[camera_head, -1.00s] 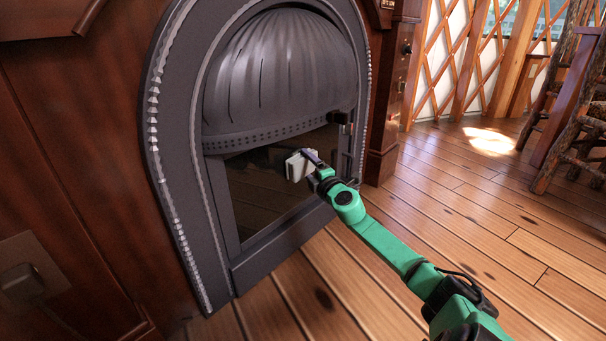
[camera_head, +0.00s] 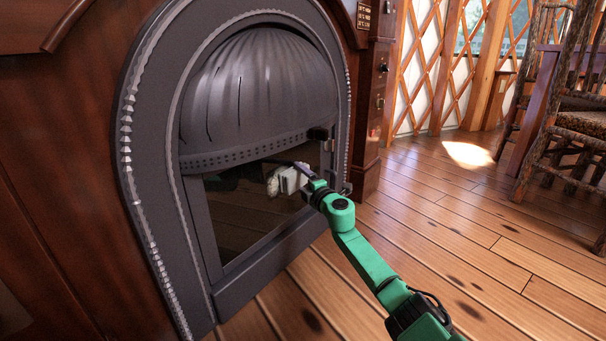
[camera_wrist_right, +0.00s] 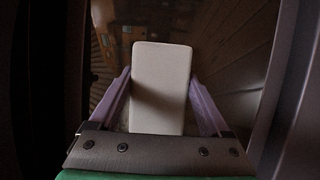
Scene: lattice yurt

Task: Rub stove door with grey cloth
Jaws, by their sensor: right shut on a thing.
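The stove door (camera_head: 236,218) is a dark glass pane in a grey metal frame, under a ribbed metal hood. My right gripper (camera_head: 303,179) is in front of the right part of the glass. It is shut on the grey cloth (camera_head: 288,181), which looks like a pale, flat rectangular block. In the right wrist view the cloth (camera_wrist_right: 160,85) stands upright between the two purple fingers, with the dark glass behind it. A pale shape beside the cloth on the glass looks like its reflection. I cannot tell whether the cloth touches the glass. My left gripper is not in view.
A dark wooden surround (camera_head: 65,190) encloses the stove. A small dark latch (camera_head: 319,133) juts out at the door's upper right. Rustic wooden chairs (camera_head: 560,110) stand at the far right. The plank floor (camera_head: 440,235) is clear between.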

